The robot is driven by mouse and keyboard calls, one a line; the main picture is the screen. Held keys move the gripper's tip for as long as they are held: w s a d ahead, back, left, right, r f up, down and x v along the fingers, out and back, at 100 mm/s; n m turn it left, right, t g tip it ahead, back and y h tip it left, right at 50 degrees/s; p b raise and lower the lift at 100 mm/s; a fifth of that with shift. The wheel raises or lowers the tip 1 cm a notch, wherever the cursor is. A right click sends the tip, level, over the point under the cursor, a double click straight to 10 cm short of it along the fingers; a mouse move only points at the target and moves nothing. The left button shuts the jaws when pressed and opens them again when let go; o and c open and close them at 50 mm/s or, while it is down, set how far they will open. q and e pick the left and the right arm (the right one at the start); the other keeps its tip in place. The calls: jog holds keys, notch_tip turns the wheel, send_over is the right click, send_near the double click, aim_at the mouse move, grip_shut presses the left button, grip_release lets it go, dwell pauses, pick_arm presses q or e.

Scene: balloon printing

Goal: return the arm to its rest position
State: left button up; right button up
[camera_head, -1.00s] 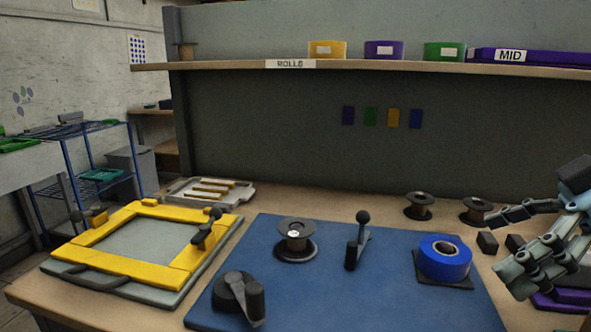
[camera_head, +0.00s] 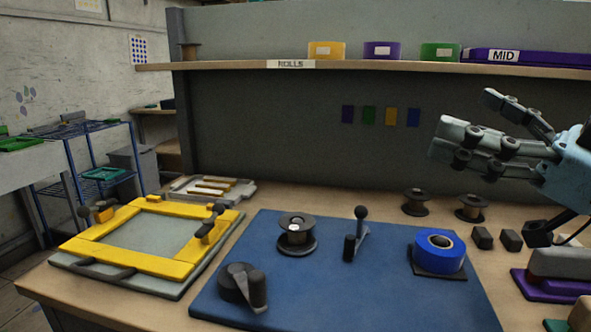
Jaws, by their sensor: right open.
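My right gripper (camera_head: 462,122) is at the right of the head view, raised above the table and in front of the grey back panel. Its fingers point left and are spread apart, with nothing between them. It is well above the blue roll (camera_head: 439,252) and touches nothing that I can see. My left gripper is not in view.
The blue mat (camera_head: 340,290) carries a spool (camera_head: 296,230), a lever (camera_head: 357,235), a dark clamp (camera_head: 243,286) and the blue roll. A yellow frame (camera_head: 180,268) lies at left. Two spools (camera_head: 415,203) stand behind. A shelf (camera_head: 230,66) with tape rolls runs above.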

jog(key=d+f+m+t+h, duration=0.5)
jog(key=d+m+h, duration=0.75)
jog(key=h, duration=0.45)
jog(key=s+f+g, duration=0.3)
jog(key=f, duration=0.3)
jog(key=s+f+g+h, duration=0.1)
jog(key=s+f+g, duration=0.3)
jog(key=f, duration=0.2)
jog(key=s+f+m+g, duration=0.1)
jog(key=s+f+g, duration=0.3)
jog(key=f, duration=0.3)
jog(key=shift+s+d, duration=0.15)
jog(key=shift+d, duration=0.05)
jog(key=s+a+f+n+g+y, duration=0.1)
jog(key=s+a+f+g, duration=0.2)
jog(key=s, duration=0.2)
jog(key=s+a+f+n+g+y, duration=0.1)
jog(key=s+a+f+n+g, duration=0.15)
jog(key=s, duration=0.35)
notch_tip(320, 180, down, 28)
jog(key=s+d+m+g, duration=0.1)
jog(key=s+d+g, duration=0.1)
jog(key=d, duration=0.1)
jog(key=s+f+b, duration=0.1)
jog(key=s+f, duration=1.5)
jog(key=s, duration=0.2)
jog(key=shift+d+f+g+b, duration=0.15)
jog(key=shift+d+g+b, duration=0.2)
jog(key=shift+d, duration=0.05)
